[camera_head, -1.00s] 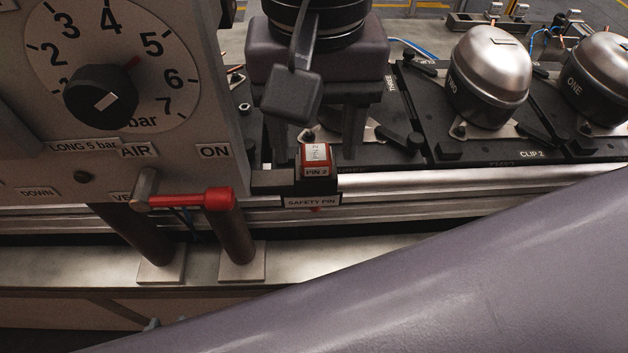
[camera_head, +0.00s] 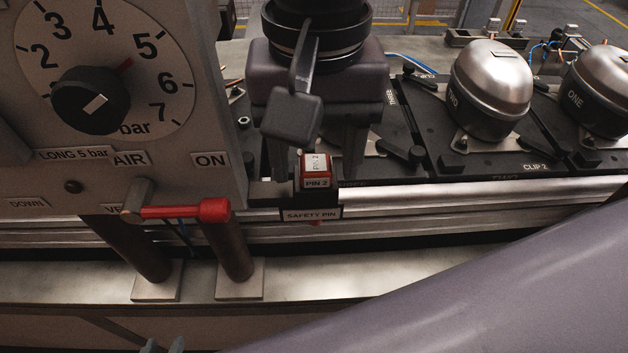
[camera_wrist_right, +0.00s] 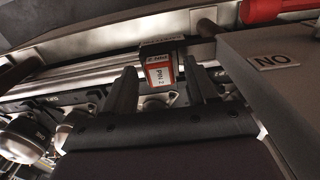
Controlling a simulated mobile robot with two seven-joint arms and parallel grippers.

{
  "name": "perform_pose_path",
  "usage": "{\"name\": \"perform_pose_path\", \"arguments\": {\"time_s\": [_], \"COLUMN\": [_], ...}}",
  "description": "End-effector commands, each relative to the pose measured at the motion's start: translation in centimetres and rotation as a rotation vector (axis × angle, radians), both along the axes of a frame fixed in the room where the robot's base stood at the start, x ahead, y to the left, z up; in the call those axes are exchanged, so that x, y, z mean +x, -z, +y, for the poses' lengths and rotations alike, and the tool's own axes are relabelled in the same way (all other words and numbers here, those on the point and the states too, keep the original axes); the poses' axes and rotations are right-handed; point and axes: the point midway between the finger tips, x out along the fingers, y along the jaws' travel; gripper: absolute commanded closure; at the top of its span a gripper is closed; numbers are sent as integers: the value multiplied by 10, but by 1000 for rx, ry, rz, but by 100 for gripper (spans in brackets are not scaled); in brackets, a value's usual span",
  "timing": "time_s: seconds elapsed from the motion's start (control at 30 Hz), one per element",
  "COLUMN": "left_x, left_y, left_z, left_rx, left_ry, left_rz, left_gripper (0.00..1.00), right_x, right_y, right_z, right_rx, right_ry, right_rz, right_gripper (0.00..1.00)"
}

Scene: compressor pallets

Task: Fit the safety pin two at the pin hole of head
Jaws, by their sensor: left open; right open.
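Safety pin two is a red block with white "PIN 2" labels (camera_head: 317,182). It sits in a dark holder with a "SAFETY PIN" plate (camera_head: 311,215) on the rail, and also shows in the right wrist view (camera_wrist_right: 160,74). My right gripper (camera_head: 314,165) points down over it, open, with one finger on each side of the block; its fingers also show in the wrist view (camera_wrist_right: 161,68). Contact with the block cannot be made out. Tips of my left gripper (camera_head: 163,346) show at the bottom edge, open and empty. I cannot make out the head's pin hole.
A grey panel with a pressure dial (camera_head: 97,97) and a red-handled lever (camera_head: 186,210) stands close left of the pin. Compressors labelled TWO (camera_head: 491,80) and ONE (camera_head: 603,85) sit on black pallets at right.

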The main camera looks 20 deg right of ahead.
Motion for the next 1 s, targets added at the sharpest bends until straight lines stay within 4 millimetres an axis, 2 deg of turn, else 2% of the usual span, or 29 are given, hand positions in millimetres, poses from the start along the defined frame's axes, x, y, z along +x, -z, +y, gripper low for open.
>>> {"name": "perform_pose_path", "arguments": {"time_s": [0.87, 0.9, 0.97, 1.0], "left_x": [0, 0, 0, 0], "left_y": [3, 3, 3, 3], "left_z": [-1, -1, -1, -1], "left_rx": [-1, -1, -1, -1], "left_ry": [1, 1, 1, 1], "left_rz": [-2, -2, -2, -2], "left_gripper": [57, 57, 57, 57], "right_x": [0, 0, 0, 0], "right_y": [0, 0, 0, 0], "right_z": [0, 0, 0, 0], "right_rx": [1, 1, 1, 1], "right_ry": [2, 2, 2, 1], "right_rz": [-1, -1, -1, -1], "right_gripper": [43, 46, 65, 78]}}
